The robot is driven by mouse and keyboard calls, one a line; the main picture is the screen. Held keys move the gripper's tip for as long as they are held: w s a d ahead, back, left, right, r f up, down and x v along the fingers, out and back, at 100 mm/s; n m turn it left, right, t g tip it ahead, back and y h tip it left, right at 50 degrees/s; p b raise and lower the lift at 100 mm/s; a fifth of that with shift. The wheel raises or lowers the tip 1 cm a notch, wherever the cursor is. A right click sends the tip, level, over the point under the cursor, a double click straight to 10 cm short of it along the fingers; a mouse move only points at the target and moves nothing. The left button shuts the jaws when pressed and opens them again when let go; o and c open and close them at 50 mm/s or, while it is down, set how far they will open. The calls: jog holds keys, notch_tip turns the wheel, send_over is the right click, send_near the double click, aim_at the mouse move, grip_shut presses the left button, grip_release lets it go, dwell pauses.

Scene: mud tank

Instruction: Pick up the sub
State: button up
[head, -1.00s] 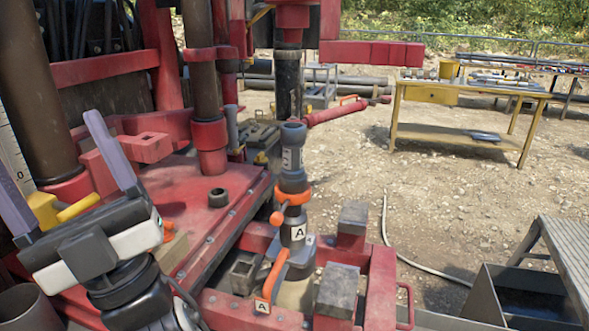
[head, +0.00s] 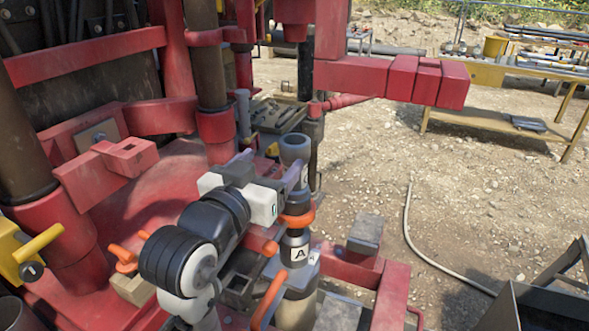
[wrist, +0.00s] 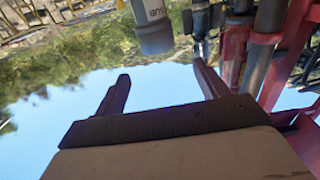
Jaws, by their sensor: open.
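The sub (head: 295,146) is a dark grey cylinder with a pale label, upright on top of a stack with an orange collar (head: 298,221). In the wrist view, the sub (wrist: 153,30) shows at the top with its label reading upside down. My gripper (head: 274,168) is open and empty, just left of the sub in the head view, and partly covers its lower part. In the wrist view, my gripper (wrist: 163,78) has its two fingers spread apart, and the sub appears beyond the gap between them. I cannot tell whether a finger touches it.
A black fitting marked A (head: 295,250) stands below the collar, with an orange handle (head: 268,300) beside it. A red beam (head: 400,80) juts out behind the stack. Red rig posts stand at left. A yellow workbench (head: 480,75) is at back right.

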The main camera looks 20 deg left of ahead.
aim_at(299, 136)
jog(key=w+p, duration=0.1)
jog(key=w, duration=0.3)
jog(key=w+p, duration=0.1)
jog(key=w, duration=0.3)
jog(key=w+p, duration=0.1)
jog(key=w, duration=0.3)
jog(key=shift+w+d+f+p, duration=0.25)
jog(key=shift+d+f+p, duration=0.05)
jog(key=shift+f+p, duration=0.05)
grip_shut()
jog(key=shift+r, duration=0.15)
